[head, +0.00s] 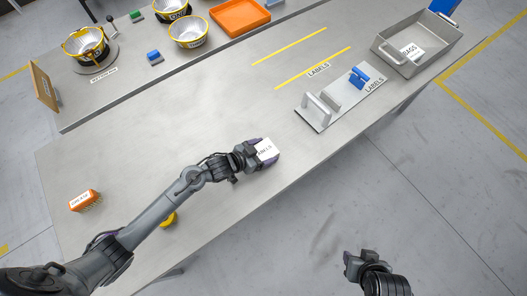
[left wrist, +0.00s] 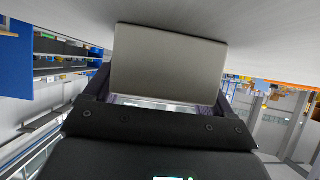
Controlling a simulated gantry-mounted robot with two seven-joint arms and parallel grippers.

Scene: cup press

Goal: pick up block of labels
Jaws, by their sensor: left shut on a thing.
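The block of labels (head: 267,150) is a small white block with LABELS printed on its top. It is at the middle of the table, near its front edge. My left gripper (head: 262,149) is shut on it, with dark fingers on both sides. In the left wrist view the block (left wrist: 169,65) shows as a plain grey face between the fingers, close to the table surface (left wrist: 265,30). I cannot tell whether it touches the table. My right gripper (head: 362,258) is off the table's front edge, over the floor; its finger gap is unclear.
A label fixture (head: 340,97) with a grey handle and blue part stands to the right, near a metal bin (head: 418,47) marked BAGS. An orange-and-white box (head: 84,201) and a yellow object (head: 169,219) are at left. The table around the block is clear.

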